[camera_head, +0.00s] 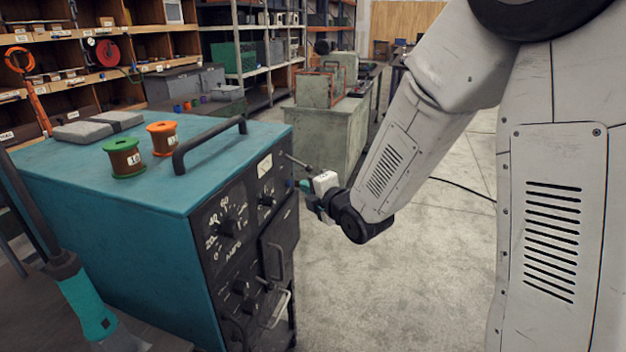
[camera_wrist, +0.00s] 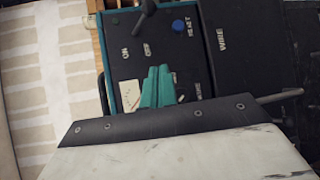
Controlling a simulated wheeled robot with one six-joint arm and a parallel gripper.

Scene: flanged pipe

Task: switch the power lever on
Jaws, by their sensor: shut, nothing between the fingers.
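The power lever (camera_head: 298,161) is a dark stick jutting from the black front panel of a teal machine (camera_head: 110,193), near its upper right corner. In the wrist view the lever (camera_wrist: 146,14) shows at the top edge, partly cut off, above the ON and OFF labels. I cannot tell which position it is in. My gripper (camera_head: 304,185) is in front of the panel, just below the lever. Its teal fingers (camera_wrist: 157,88) are shut and empty, apart from the lever in the wrist view, and cover part of the panel near a meter.
A blue RESET button (camera_wrist: 179,25) sits beside the lever. The front panel has knobs, including an amps dial (camera_head: 229,227), and metal handles (camera_head: 273,309) jut out below. Two spools (camera_head: 124,158) and a black top handle (camera_head: 210,146) are on the machine.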

